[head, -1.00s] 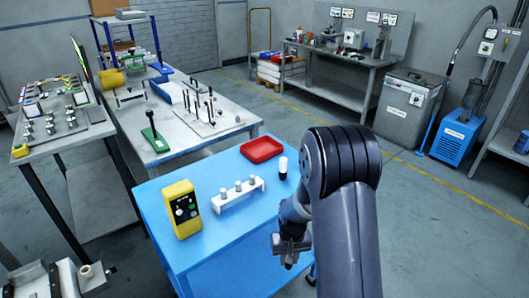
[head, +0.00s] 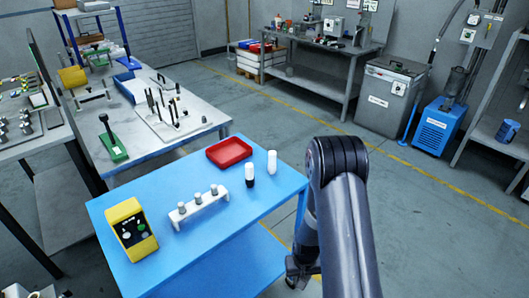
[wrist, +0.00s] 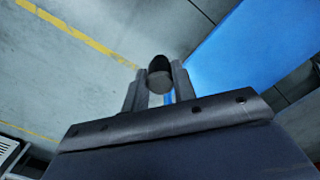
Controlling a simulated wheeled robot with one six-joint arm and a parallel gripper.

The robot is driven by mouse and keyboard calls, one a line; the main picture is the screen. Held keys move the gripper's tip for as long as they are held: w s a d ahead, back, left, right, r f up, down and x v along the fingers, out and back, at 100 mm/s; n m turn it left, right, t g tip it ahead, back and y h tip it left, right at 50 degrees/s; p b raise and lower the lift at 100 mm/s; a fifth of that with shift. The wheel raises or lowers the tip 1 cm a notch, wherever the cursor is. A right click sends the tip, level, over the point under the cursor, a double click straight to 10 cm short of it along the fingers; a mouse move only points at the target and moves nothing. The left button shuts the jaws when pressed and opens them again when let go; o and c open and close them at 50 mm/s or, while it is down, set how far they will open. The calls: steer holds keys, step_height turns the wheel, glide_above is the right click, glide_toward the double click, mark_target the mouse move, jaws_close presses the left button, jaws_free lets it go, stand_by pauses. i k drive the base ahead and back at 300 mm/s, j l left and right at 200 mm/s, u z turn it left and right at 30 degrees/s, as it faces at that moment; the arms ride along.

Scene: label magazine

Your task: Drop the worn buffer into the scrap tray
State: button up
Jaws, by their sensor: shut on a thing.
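My gripper (wrist: 160,86) is shut on a short dark cylinder with a grey end face (wrist: 159,82), which looks like the worn buffer. It is held off the right side of the blue table, over the floor. In the head view my gripper (head: 302,272) is low beside my arm, and the held piece is hard to make out there. The red scrap tray (head: 229,153) lies at the back of the blue table and looks empty. My gripper is well apart from the tray, nearer the camera and to its right.
On the blue table (head: 258,206) stand a white rack (head: 199,208) with several grey-topped pieces, a black-and-white bottle (head: 249,175), a white bottle (head: 271,163) and a yellow device (head: 132,230). The bottles stand near the tray's right side. The table's front right is clear.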

mark_target(233, 154)
steer(key=i+l+z, duration=0.3)
steer(key=l+z, duration=0.2)
steer(key=i+l+z, duration=0.25)
steer(key=i+z, duration=0.25)
steer(key=i+l+z, duration=0.2)
steer(key=z, duration=0.3)
steer(key=i+u, duration=0.2)
steer(key=i, duration=0.25)
steer(key=i+l+u, duration=0.2)
steer(key=i, duration=0.25)
steer(key=i+l+u, duration=0.25)
steer(key=i, duration=0.2)
steer(key=i+u, duration=0.15)
steer(key=u, duration=0.25)
steer(key=i+u, duration=0.15)
steer(key=u, duration=0.2)
steer(key=i+u, duration=0.15)
steer(key=u, duration=0.25)
steer(key=i+l+u, duration=0.1)
steer(key=u, duration=0.3)
steer(key=i+u, duration=0.15)
steer(key=u, duration=0.25)
steer(key=i+l+u, duration=0.15)
steer(key=u, duration=0.25)
steer(key=i+l+u, duration=0.1)
steer(key=u, duration=0.25)
steer(key=i+l+u, duration=0.1)
steer(key=l+u, duration=0.15)
steer(key=u, duration=0.15)
